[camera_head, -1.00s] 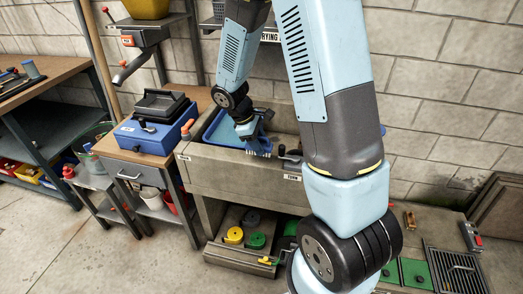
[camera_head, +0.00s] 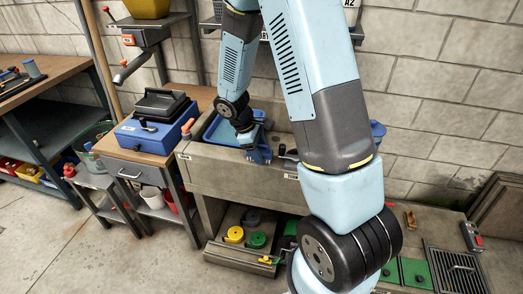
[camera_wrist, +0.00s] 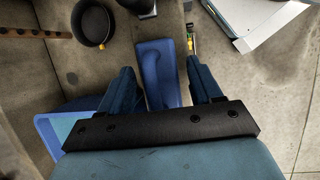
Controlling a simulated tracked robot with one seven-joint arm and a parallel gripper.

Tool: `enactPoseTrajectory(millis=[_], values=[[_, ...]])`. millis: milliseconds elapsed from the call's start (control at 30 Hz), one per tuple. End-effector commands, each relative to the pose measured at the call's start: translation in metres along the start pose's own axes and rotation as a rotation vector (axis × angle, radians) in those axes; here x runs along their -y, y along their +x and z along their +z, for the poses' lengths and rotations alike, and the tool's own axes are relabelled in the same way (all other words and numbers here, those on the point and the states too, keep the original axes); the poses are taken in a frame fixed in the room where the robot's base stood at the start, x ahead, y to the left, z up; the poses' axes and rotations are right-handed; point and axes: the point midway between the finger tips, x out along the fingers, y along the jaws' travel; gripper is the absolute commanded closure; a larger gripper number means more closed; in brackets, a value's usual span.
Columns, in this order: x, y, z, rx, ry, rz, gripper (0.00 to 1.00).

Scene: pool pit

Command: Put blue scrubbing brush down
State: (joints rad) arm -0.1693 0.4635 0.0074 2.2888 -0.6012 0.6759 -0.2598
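The blue scrubbing brush (camera_wrist: 158,68) lies lengthwise between my fingers in the wrist view, on or just above the concrete rim of the sink (camera_head: 235,170). My gripper (camera_wrist: 163,80) has its two fingers spread on either side of the brush, with narrow gaps showing at both sides. In the head view my gripper (camera_head: 258,152) points down at the sink's front rim, beside the blue basin (camera_head: 218,128); there brush and fingers merge in blue, and the bristles are hidden. The basin's corner also shows in the wrist view (camera_wrist: 48,130).
A blue case (camera_head: 145,135) and an orange-topped item (camera_head: 187,127) are on the cabinet to the left. Yellow and green round weights (camera_head: 235,235) lie below the sink.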

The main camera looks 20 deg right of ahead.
Motion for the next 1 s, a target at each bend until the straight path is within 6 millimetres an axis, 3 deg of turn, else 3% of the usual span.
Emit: enactPoseTrajectory(millis=[300, 433, 1000], values=[[0.000, -0.001, 0.001, 0.000, 0.001, 0.000, 0.31], [-0.001, -0.011, 0.001, -0.002, 0.002, 0.002, 0.31], [-0.001, -0.107, 0.001, -0.002, 0.002, 0.002, 0.31]])
